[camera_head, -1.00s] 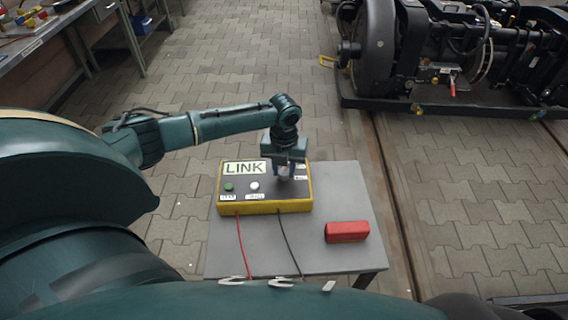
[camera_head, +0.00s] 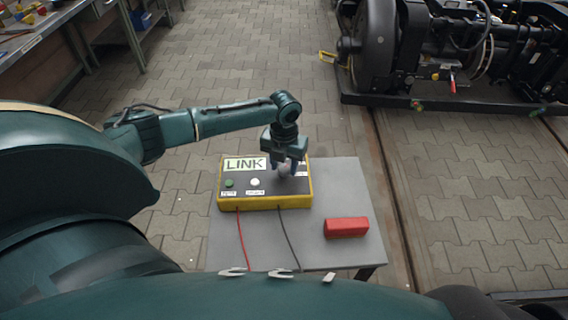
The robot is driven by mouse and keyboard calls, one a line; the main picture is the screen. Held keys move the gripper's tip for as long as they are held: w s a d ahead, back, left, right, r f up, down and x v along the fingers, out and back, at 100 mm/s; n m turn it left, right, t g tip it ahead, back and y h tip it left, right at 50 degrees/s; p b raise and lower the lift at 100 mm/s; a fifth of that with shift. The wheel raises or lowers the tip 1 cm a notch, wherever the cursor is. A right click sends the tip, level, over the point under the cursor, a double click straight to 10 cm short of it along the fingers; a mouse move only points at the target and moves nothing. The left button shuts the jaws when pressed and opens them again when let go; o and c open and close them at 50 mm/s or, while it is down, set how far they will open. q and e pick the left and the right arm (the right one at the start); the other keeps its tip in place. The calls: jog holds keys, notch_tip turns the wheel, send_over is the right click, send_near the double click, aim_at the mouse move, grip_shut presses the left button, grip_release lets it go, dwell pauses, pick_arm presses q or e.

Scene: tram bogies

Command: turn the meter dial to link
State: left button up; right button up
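The meter (camera_head: 265,204) is a yellow box with a dark top on a small grey table. Its display (camera_head: 245,164) reads LINK. A green button (camera_head: 229,183) and a white button (camera_head: 254,182) sit on its top at the left. My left gripper (camera_head: 285,170) points down over the right part of the meter, where the dial is. The fingers look apart, with a small greyish part, likely the dial, between or just under them; contact is unclear. The dial is mostly hidden by the gripper. My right gripper is not in view.
A red block (camera_head: 346,228) lies on the grey table (camera_head: 340,185), right of the meter. A red lead (camera_head: 242,240) and a dark lead (camera_head: 288,240) run from the meter's front edge. A bogie (camera_head: 440,60) stands at the upper right, a workbench (camera_head: 50,40) at the upper left.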

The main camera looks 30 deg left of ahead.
aim_at(284, 168)
pick_arm(q)
jog(key=shift+o, duration=1)
notch_tip(284, 168, up, 13)
jog(key=p, duration=0.1)
